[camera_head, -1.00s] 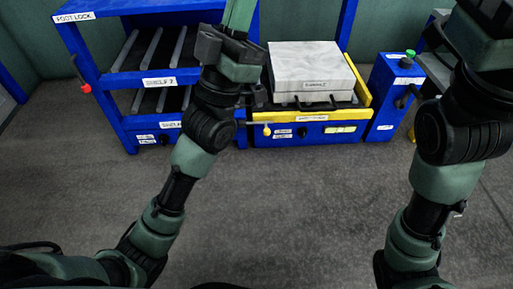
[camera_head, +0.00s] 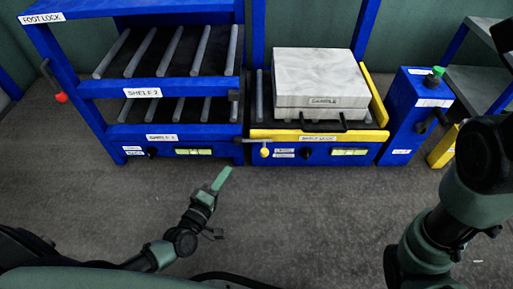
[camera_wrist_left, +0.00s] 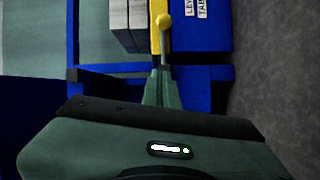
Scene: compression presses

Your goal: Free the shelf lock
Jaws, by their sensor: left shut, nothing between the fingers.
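The shelf lock label (camera_head: 318,138) sits on a yellow bar at the front of the blue press table. A lever with a yellow knob (camera_head: 265,153) hangs at that bar's left end. The knob also shows in the left wrist view (camera_wrist_left: 164,20), just beyond my fingers. My left gripper (camera_head: 224,177) is shut and empty, below and left of the knob in the head view. In the left wrist view its fingers (camera_wrist_left: 164,75) point at the lever's grey stem; whether they touch it I cannot tell. My right arm shows at the right edge, its gripper out of frame.
A pale sample block (camera_head: 318,75) rests on the press table. A blue shelf rack (camera_head: 140,88) stands left, with a red-knobbed foot lock lever (camera_head: 60,97). A blue box with a green button (camera_head: 405,110) stands right. The grey floor in front is open.

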